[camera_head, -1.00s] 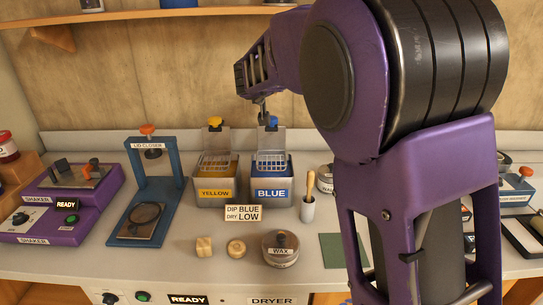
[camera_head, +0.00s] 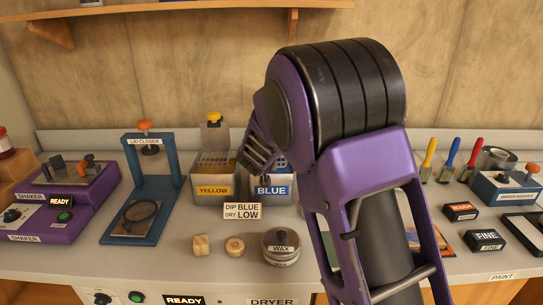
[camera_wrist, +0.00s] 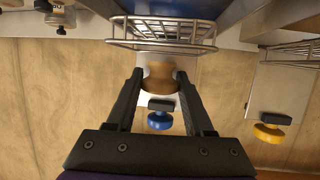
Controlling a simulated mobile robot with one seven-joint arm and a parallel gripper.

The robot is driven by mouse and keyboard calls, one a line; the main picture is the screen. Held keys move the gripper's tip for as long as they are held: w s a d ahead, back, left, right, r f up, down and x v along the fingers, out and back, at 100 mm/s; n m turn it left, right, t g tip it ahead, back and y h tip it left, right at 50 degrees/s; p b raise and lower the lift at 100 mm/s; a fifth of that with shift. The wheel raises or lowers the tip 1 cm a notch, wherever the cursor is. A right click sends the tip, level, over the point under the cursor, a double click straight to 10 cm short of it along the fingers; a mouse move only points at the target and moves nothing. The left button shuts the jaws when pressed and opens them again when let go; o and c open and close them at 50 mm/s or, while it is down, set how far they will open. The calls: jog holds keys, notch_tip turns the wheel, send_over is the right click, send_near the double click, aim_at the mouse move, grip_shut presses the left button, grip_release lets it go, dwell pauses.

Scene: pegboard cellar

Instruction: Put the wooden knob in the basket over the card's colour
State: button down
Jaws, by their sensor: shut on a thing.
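My gripper (camera_wrist: 159,82) is shut on a tan wooden piece, the wooden knob (camera_wrist: 158,76), in the wrist view. It is held close to the blue tank's wire basket (camera_wrist: 165,30); I cannot tell whether they touch. The basket's blue handle knob (camera_wrist: 160,121) shows between my fingers. In the head view my arm hides the fingertips, the held knob and part of the blue tank (camera_head: 271,189). The card (camera_head: 242,211) reads "DIP BLUE, DRY LOW". The yellow tank (camera_head: 213,190) stands to the left of the blue one.
Two other wooden pieces, a blocky one (camera_head: 201,245) and a round one (camera_head: 235,246), lie on the bench beside a wax tin (camera_head: 281,248). A blue lid closer (camera_head: 145,190) and a purple shaker (camera_head: 62,200) stand at left. Brushes and sanding blocks (camera_head: 485,240) are at right.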

jog(key=shift+f, duration=1.3)
jog(key=shift+f, duration=0.1)
jog(key=shift+f+b, duration=0.15)
jog(key=shift+b, duration=0.15)
jog(key=c, duration=0.6)
grip_release()
jog(key=shift+o, duration=0.2)
jog(key=shift+r, duration=0.3)
jog(key=p+v, duration=0.1)
jog(key=v, duration=1.1)
jog(key=shift+p, duration=0.35)
